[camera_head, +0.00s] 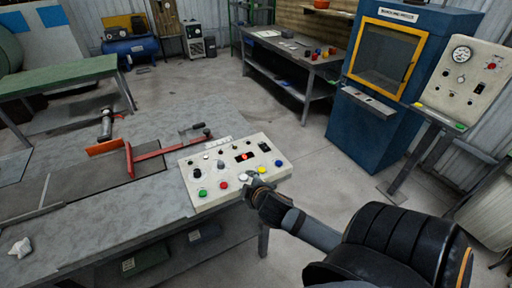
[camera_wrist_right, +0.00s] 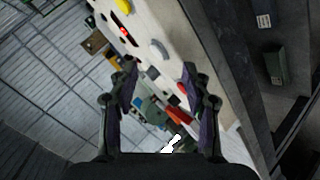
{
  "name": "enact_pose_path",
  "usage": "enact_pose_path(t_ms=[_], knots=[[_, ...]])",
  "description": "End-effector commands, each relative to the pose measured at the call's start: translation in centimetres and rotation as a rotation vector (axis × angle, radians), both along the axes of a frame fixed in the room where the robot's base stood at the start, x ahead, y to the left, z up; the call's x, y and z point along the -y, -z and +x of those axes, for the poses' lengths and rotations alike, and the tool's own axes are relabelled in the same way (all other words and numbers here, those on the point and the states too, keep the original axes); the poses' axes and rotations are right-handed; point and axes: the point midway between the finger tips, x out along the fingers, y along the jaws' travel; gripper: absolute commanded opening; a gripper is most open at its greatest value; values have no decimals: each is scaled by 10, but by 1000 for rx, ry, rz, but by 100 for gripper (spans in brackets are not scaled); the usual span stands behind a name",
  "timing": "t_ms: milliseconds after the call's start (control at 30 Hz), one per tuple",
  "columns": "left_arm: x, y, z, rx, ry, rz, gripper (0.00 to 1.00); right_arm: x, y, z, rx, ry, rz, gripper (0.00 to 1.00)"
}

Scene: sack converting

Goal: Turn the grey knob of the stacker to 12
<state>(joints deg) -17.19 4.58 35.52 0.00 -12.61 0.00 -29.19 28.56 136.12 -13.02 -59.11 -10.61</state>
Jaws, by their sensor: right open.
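The stacker's control panel (camera_head: 213,205) is a cream box with knobs, coloured buttons and a small red display, at the near edge of the grey table. My right gripper (camera_head: 262,190) is at the panel's near right corner. In the right wrist view the gripper (camera_wrist_right: 160,88) is open, with nothing between its fingers. The panel face (camera_wrist_right: 175,25) lies beyond the fingertips there, with a pale grey knob-like part (camera_wrist_right: 158,49). My left gripper is not in view.
A red-handled bar (camera_head: 165,152) lies on the grey table (camera_head: 110,215) left of the panel. A blue cabinet with a yellow-framed window (camera_head: 388,55) and another panel on a stand (camera_head: 465,85) are at the right. The floor between (camera_head: 310,160) is clear.

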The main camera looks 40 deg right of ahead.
Motion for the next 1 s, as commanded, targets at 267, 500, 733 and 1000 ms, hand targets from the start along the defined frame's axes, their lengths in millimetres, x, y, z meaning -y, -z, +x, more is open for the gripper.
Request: enact_pose_path(t_ms=[267,500,733,1000], knots=[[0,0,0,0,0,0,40,-19,40,-48,-181,199,245,48],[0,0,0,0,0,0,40,-44,69,-89,-339,341,426,48],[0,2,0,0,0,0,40,-68,105,-116,-476,443,556,48],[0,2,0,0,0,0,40,-69,139,-117,-507,467,576,48]])
